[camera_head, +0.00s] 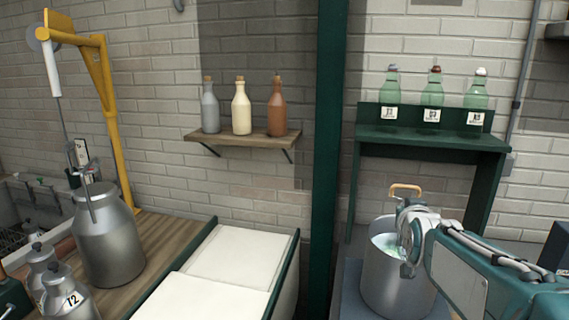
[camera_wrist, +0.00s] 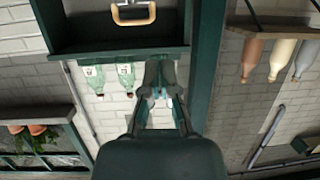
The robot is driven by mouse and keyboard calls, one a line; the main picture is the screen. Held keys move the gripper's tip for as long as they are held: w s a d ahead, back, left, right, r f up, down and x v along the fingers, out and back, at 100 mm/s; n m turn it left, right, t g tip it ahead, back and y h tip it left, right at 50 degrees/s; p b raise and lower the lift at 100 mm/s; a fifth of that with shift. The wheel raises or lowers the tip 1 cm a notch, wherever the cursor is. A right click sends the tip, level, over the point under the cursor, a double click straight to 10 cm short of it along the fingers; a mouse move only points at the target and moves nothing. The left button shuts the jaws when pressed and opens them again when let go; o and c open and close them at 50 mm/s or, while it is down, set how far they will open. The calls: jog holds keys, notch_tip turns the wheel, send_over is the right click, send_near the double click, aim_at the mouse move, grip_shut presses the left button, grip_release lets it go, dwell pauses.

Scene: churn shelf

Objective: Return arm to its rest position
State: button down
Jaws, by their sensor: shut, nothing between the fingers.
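My arm (camera_head: 485,275) reaches in from the right in the head view, its wrist end in front of and over the rim of a steel pot (camera_head: 393,285). The fingers cannot be made out there. In the wrist view, which looks upside down, my gripper (camera_wrist: 158,72) is shut and empty, its fingertips together. A tan handle (camera_head: 405,189) stands up at the pot's back rim, beside my wrist. A tan handle (camera_wrist: 133,14) also shows at the top of the wrist view.
Green bottles (camera_head: 432,88) stand on a dark green shelf (camera_head: 430,141) behind the pot. A green post (camera_head: 328,150) rises left of the arm. Three bottles (camera_head: 241,108) stand on a wooden wall shelf (camera_head: 225,138). Milk cans (camera_head: 108,240) and a yellow crane (camera_head: 112,120) are at left.

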jog(key=s+a+f+g+y, duration=0.1)
jog(key=s+a+f+g, duration=0.2)
jog(key=s, duration=0.6)
jog(key=s+a+f+n+g+y, duration=0.1)
jog(key=s+a+f, duration=0.3)
jog(key=s, duration=0.5)
jog(key=s+a+f+n+g+y, duration=0.1)
jog(key=s+a+f+g, duration=0.3)
jog(key=s, duration=0.5)
jog(key=shift+f+g, duration=0.3)
jog(key=shift+f, duration=0.4)
jog(key=shift+s, duration=0.25)
